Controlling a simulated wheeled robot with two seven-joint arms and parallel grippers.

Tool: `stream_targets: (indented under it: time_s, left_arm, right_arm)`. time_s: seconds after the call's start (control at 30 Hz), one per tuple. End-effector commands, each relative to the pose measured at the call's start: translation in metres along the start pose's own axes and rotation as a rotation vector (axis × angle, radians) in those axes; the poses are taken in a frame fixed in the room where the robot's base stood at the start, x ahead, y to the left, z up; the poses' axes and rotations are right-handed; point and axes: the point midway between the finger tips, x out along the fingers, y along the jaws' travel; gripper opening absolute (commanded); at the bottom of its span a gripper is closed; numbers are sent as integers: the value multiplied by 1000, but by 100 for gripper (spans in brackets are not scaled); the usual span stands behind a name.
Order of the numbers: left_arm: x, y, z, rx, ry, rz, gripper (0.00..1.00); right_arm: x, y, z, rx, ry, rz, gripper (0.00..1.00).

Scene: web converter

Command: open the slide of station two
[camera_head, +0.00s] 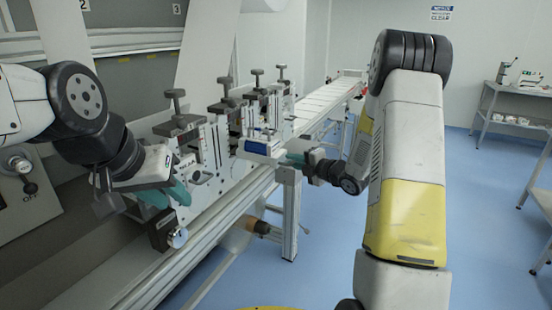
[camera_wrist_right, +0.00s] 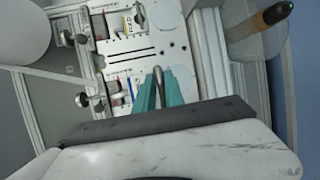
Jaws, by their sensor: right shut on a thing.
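Station stands with black T-shaped screw knobs (camera_head: 177,97) form a row of white upright plates along the machine rail. A white block with blue parts (camera_head: 260,148) projects from the row toward my right gripper (camera_head: 299,158). In the right wrist view, my right gripper (camera_wrist_right: 159,92) has its teal fingers on either side of a rounded grey metal handle (camera_wrist_right: 160,78), beside a white plate with dark holes (camera_wrist_right: 140,50). It is shut on that handle. My left gripper (camera_head: 168,193) is beside the nearest stand; the gap between its teal fingers is unclear. I cannot tell which stand is station two.
A dark block with a round knob (camera_head: 165,232) sits low beside my left gripper. A long white conveyor (camera_head: 325,97) runs back from the stands. An orange-ended roller (camera_head: 258,227) is below the rail. The blue floor (camera_head: 480,215) at the right is open, with shelving beyond.

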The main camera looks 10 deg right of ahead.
Motion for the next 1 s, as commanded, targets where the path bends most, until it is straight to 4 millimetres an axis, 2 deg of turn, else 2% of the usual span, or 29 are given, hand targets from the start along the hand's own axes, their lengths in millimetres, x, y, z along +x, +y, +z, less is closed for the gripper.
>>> stream_targets:
  time_s: [0.03,0.23,0.57,0.6,0.67,0.9,1.0]
  left_arm:
    - [0,0,0,0,0,0,33]
    - [0,0,0,0,0,0,33]
    - [0,0,0,0,0,0,33]
    - [0,0,0,0,0,0,33]
    - [0,0,0,0,0,0,33]
    - [0,0,0,0,0,0,33]
    - [0,0,0,0,0,0,33]
  right_arm:
    - [-6,-10,1,9,-1,-20,0]
    - [-13,-12,3,9,1,-20,0]
    - [-14,-12,3,9,2,-20,0]
    - [-14,-12,3,9,2,-20,19]
    - [-14,-11,3,8,2,-18,31]
    - [-14,-7,4,4,1,-10,31]
    - [-20,-7,5,3,-1,-10,31]
